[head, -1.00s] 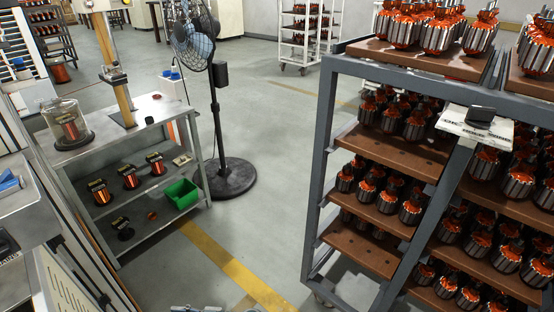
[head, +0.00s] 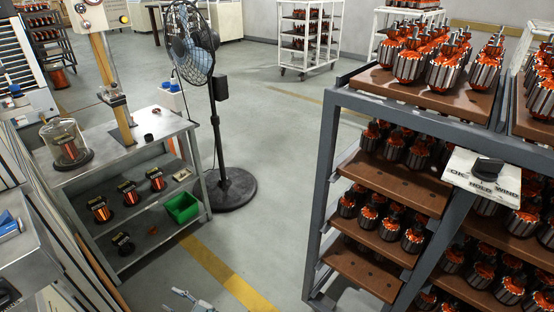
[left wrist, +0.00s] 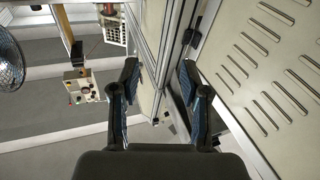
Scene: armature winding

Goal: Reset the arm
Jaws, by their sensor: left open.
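My left gripper (head: 190,298) just shows at the bottom edge of the head view, above the grey floor and left of the rack. In the left wrist view its two dark fingers (left wrist: 159,80) are spread apart with nothing between them. A slatted cream panel and metal frame posts lie beyond the fingers there. My right gripper is in neither view.
A rack of armatures (head: 330,170) stands at right, with a white switch plate (head: 483,176) on it. At left are a metal bench (head: 165,128) with spools and a green bin (head: 182,208). A fan (head: 217,110) stands behind. The floor between is clear.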

